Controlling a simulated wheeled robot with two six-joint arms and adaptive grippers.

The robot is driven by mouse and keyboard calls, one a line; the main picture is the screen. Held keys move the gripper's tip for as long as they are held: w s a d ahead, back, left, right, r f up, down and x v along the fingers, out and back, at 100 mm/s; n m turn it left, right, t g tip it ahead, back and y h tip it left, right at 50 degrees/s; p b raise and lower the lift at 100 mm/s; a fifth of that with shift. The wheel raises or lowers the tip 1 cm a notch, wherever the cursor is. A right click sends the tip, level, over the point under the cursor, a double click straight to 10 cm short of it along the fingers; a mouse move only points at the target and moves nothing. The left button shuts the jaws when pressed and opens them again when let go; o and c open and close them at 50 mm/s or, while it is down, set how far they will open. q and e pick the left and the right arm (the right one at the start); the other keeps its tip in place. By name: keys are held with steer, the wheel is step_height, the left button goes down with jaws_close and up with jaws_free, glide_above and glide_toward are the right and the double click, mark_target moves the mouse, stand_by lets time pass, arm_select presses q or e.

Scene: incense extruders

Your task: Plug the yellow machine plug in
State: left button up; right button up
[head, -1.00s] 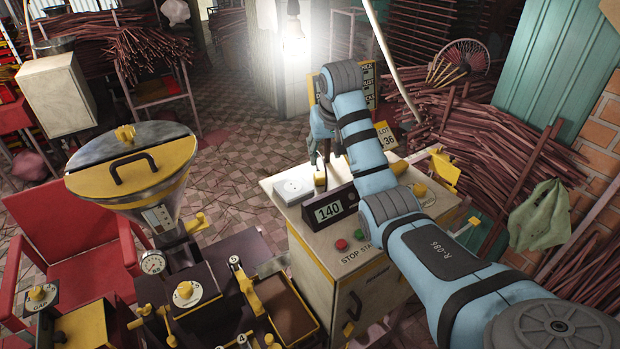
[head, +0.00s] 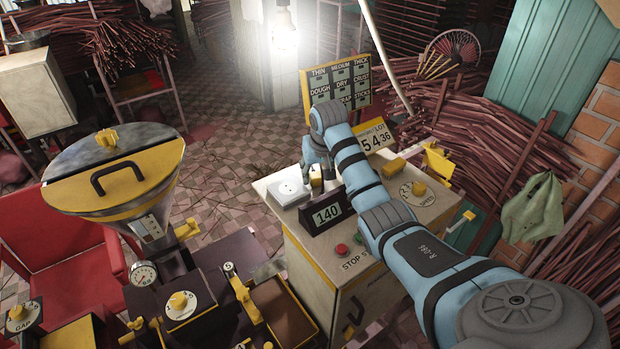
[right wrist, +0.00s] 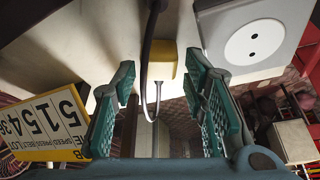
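The yellow plug (head: 316,178) is on the cabinet top behind the black 140 display, and its near side is partly hidden. In the right wrist view the yellow plug (right wrist: 163,63) lies between and just beyond the fingertips, with a dark cable (right wrist: 147,50) by it. The white socket (head: 289,192) with two round holes is left of the plug; it also shows in the right wrist view (right wrist: 252,42). My right gripper (head: 317,168) is open over the plug, with gaps at both fingers in the right wrist view (right wrist: 161,78). My left gripper is out of view.
The 140 display (head: 328,211) stands close in front of the plug. A speed knob (head: 419,188) is at right. The extruder hopper (head: 115,175) is at left.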

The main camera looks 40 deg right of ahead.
steer(key=shift+x, duration=0.8)
steer(key=shift+s+r, duration=0.1)
steer(key=shift+r, duration=0.1)
steer(key=c, duration=0.9)
steer(key=shift+r, duration=0.1)
steer(key=shift+c, duration=0.2)
